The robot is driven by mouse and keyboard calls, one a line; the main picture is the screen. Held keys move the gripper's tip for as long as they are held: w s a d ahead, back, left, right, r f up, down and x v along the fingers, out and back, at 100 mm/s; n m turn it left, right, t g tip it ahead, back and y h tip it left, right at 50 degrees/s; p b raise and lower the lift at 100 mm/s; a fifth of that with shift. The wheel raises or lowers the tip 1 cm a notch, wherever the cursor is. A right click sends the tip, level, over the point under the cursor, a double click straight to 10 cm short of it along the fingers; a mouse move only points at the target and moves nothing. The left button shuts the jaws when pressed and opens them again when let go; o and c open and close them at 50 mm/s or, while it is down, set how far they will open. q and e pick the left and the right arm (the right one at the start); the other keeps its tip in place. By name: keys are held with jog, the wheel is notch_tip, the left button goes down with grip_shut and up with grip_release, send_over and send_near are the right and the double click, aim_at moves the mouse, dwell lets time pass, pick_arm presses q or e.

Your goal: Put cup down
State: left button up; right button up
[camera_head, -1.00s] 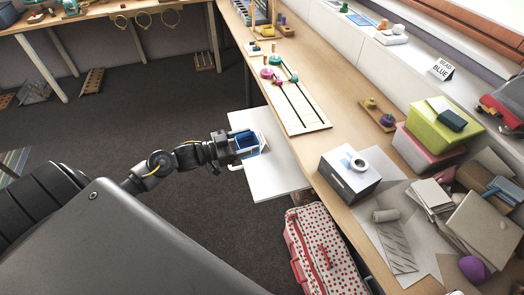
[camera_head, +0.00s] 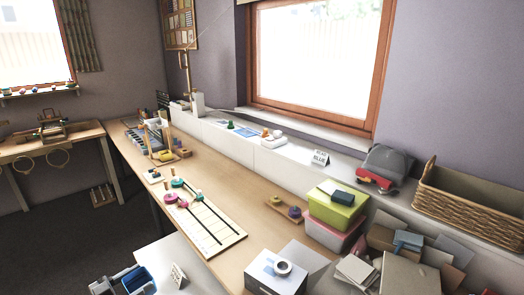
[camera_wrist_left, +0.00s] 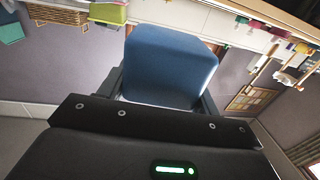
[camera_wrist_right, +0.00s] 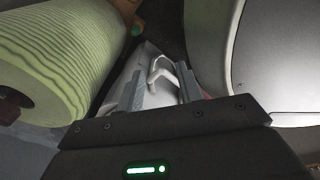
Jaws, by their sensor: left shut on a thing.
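My left gripper (camera_head: 122,284) is at the bottom left of the head view, at the left edge of a white board (camera_head: 172,252). It is shut on a blue thing (camera_head: 139,279), which I take for the cup. In the left wrist view the blue cup (camera_wrist_left: 170,65) fills the space between the fingers, its smooth rounded side facing the camera. Whether its base touches anything is not visible. My right gripper (camera_wrist_right: 160,92) has its fingers apart, with a white hooked piece (camera_wrist_right: 163,72) showing between or beyond them.
A small folded card (camera_head: 179,275) stands on the white board. The long wooden table (camera_head: 230,190) beside it holds a slotted board (camera_head: 212,232) and a grey-white box (camera_head: 275,278). A green-striped roll (camera_wrist_right: 60,55) is close to my right gripper.

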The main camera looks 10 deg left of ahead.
pick_arm(q)
jog(key=shift+w+d+y, duration=0.2)
jog(key=shift+d+y, duration=0.1)
jog(key=shift+d, duration=0.1)
jog(key=s+d+r+n+t+y+p, duration=0.1)
jog(key=d+r+n+y, duration=0.2)
jog(key=d+r+y, duration=0.2)
jog(key=s+d+r+n+t+y, duration=0.1)
jog(key=d+r+n+t+y, duration=0.1)
jog(key=d+r+n+y, duration=0.2)
jog(key=shift+d+r+y+p, duration=0.4)
jog(key=shift+d+r, duration=1.4)
jog(key=shift+d, duration=1.95)
pick_arm(e)
jog(key=shift+s+a+r, duration=0.25)
jog(key=shift+a+r, duration=0.45)
jog(key=shift+a, duration=0.2)
pick_arm(q)
jog(key=shift+s, duration=0.1)
